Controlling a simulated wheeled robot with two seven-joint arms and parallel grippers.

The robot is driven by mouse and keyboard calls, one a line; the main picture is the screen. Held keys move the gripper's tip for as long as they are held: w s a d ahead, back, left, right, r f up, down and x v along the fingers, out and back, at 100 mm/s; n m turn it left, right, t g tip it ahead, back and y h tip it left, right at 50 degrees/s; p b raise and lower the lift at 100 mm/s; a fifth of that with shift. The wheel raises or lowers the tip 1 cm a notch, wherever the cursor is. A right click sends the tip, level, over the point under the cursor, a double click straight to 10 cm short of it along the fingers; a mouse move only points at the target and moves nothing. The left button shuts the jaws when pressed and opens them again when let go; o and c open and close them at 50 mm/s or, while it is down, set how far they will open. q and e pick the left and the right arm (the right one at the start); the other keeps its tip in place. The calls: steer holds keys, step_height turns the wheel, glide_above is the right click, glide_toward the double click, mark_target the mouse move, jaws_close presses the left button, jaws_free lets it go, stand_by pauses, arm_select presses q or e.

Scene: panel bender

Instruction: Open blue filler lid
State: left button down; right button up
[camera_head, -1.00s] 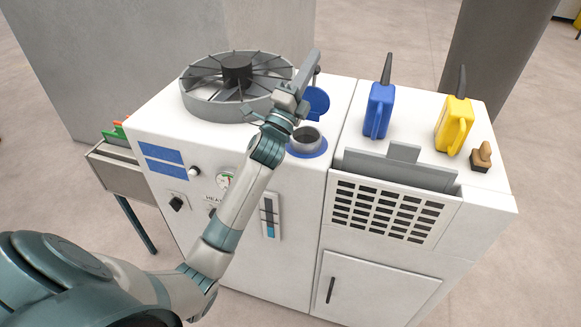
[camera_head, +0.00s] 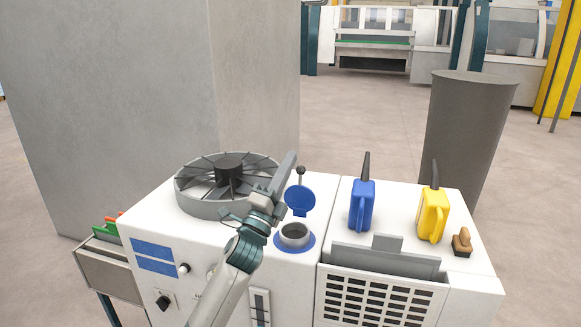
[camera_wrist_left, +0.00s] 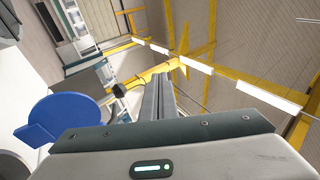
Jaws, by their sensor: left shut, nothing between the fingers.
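The blue filler lid (camera_head: 300,200) stands raised behind the filler neck (camera_head: 294,235), so the dark opening shows from above. A blue ring surrounds the neck on the white machine top. My left gripper (camera_head: 285,172) is shut and empty, just left of the lid, with its fingers pointing up and away. In the left wrist view the blue lid (camera_wrist_left: 68,122) is at the left, beside the shut fingers (camera_wrist_left: 160,98). I cannot tell whether they touch it. My right gripper is not in view.
A round finned fan housing (camera_head: 228,185) is left of my gripper. A black-knobbed lever (camera_head: 300,172) rises behind the lid. A blue can (camera_head: 362,207), a yellow can (camera_head: 432,216) and a brush (camera_head: 462,242) stand on the right part of the top. A grey column (camera_head: 465,130) is behind.

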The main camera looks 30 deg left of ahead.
arm_select(q)
steer(key=s+r+b, duration=0.2)
steer(key=s+r, duration=0.1)
steer(key=s, duration=0.4)
steer(key=shift+s, duration=0.4)
